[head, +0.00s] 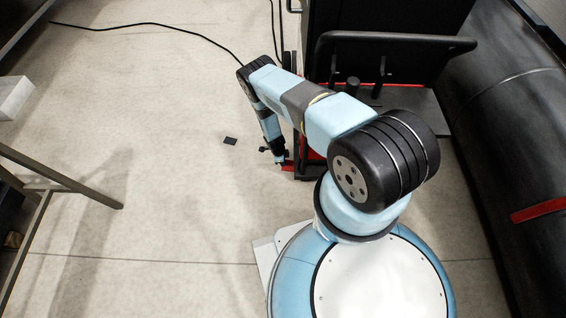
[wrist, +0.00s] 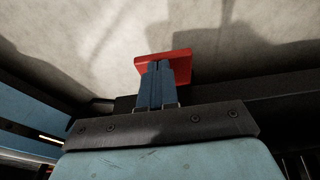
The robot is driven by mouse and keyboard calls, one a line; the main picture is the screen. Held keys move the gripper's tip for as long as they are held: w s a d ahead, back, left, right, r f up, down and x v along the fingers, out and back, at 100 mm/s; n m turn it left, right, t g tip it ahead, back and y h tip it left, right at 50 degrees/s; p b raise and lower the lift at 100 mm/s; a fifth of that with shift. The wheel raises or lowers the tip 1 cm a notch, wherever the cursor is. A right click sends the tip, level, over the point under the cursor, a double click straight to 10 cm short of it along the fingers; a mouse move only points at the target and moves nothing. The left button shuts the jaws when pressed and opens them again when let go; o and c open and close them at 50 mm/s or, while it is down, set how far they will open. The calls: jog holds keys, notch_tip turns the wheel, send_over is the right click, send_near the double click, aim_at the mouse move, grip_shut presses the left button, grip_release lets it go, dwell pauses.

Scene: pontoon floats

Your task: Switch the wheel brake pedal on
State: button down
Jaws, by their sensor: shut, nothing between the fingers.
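The wheel brake pedal is a small red plate (wrist: 180,57), low down beside the black cart (head: 390,45). In the wrist view it lies straight ahead of my gripper (wrist: 160,66), and the fingertips overlap its near face. The two blue fingers are shut together with nothing between them. In the head view my gripper (head: 278,157) points down at the cart's lower left corner, where a bit of red (head: 288,165) shows beside the fingertips. I cannot tell whether the fingertips touch the pedal or its exact tilt.
A black bar handle (head: 400,38) runs across the cart's near side. A large black cylinder (head: 520,140) with a red band lies at the right. A metal frame (head: 60,180) stands at the left. The pale floor (head: 170,200) between is mostly clear, with a black cable (head: 150,25) at the back.

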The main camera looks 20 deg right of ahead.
jog(key=shift+d+f, duration=0.1)
jog(key=shift+d, duration=0.1)
jog(key=shift+w+a+f, duration=0.1)
jog(key=shift+a+f, duration=0.2)
jog(key=shift+f, duration=0.5)
jog(key=shift+w+a+f, duration=0.1)
jog(key=shift+a+f, duration=0.2)
jog(key=shift+f, duration=0.55)
jog(key=shift+w+a+f, duration=0.1)
jog(key=shift+a+f, duration=0.2)
jog(key=shift+f, duration=0.5)
jog(key=w+a+r, duration=0.2)
jog(key=a+r, duration=0.5)
jog(key=r, duration=0.4)
jog(key=shift+r, duration=0.25)
jog(key=shift+w, duration=0.1)
